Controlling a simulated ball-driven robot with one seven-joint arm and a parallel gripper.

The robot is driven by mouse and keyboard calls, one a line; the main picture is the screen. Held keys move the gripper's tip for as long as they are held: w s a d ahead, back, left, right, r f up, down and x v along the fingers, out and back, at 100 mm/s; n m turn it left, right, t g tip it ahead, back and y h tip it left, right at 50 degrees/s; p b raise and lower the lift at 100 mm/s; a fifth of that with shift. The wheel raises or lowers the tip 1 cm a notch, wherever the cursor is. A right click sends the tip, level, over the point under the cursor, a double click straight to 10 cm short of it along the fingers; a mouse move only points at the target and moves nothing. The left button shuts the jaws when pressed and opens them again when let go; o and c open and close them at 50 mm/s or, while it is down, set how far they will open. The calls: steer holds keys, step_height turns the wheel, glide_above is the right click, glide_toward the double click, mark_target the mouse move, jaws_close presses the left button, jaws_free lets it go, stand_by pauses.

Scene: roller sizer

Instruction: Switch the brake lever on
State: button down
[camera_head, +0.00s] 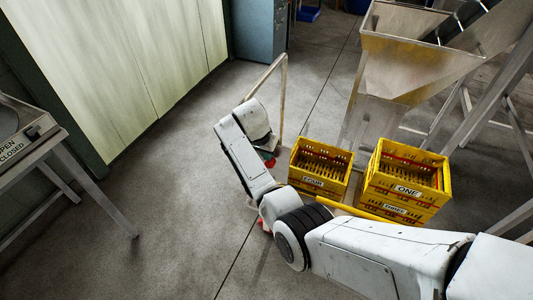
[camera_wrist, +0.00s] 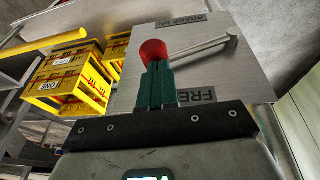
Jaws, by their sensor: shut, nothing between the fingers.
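The brake lever (camera_wrist: 200,45) is a grey rod with a round red knob (camera_wrist: 153,50), in front of a pale metal plate (camera_wrist: 255,80) in the wrist view. The rod runs from a pivot at the right to the knob at the left. The plate bears a "BRAKE ON" label (camera_wrist: 180,20) at its top and a partly hidden "FREE" label (camera_wrist: 197,96) lower down; the knob lies between their levels. My gripper (camera_wrist: 157,67) has its green fingers together, with tips right at the knob's lower edge. I cannot tell whether they touch it.
Yellow crates marked "FOUR" (camera_head: 312,182) and "ONE" (camera_head: 407,190) stand right of my arm in the head view, by a yellow bar. A metal hopper (camera_head: 400,70) stands behind them.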

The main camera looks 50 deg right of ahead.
steer(key=shift+s+d+f+t+p, duration=0.15)
steer(key=shift+s+f+t+p, duration=0.35)
steer(key=shift+s+f+t, duration=0.1)
step_height(320, 180, down, 7)
steer(key=s+m+t+y+b, duration=0.1)
steer(key=s+t+y, duration=0.1)
steer(key=t, duration=0.3)
steer(key=shift+d+f, duration=0.2)
steer(key=shift+d, duration=0.2)
steer(key=shift+f, duration=0.1)
